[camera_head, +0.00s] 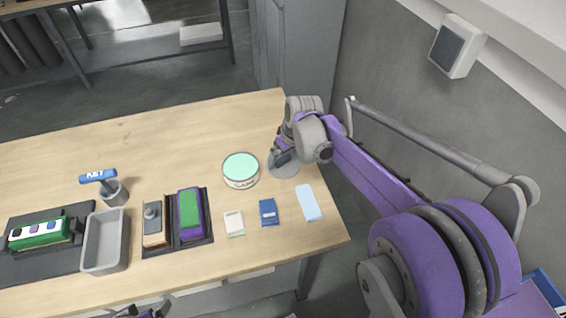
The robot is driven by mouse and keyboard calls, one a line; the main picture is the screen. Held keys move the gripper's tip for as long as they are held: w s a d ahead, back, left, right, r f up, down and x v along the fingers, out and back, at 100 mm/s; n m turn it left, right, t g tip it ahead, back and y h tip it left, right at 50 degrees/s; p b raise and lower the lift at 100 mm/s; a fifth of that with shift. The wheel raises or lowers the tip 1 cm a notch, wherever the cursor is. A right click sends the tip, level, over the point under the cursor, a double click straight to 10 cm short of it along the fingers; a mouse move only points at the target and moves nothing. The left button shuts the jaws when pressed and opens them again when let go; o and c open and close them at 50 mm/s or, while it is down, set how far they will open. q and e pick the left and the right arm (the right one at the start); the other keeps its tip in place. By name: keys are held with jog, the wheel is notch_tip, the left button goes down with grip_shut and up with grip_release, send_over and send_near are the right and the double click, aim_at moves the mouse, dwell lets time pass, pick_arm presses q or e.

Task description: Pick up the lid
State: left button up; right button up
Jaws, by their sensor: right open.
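A flat grey disc, which looks like the lid (290,172), lies on the wooden table near its right end. A round white tin (241,182) with a mint-green top surface and a dark label stands just left of it. My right gripper (280,158) reaches in from the right and points down at the disc, its fingers over the disc's upper left part. It is open; whether the fingertips touch the disc cannot be told. Part of my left gripper (150,311) shows at the bottom edge, mostly cut off.
In front of the tin lie a small white box (234,223), a blue packet (268,212) and a light blue card (309,203). Further left are a dark tray (178,246) with blocks, a grey bin (105,242) and a cup (114,193). The table's back is clear.

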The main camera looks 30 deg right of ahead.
jog(key=c, duration=1.4)
jog(key=shift+r, duration=0.15)
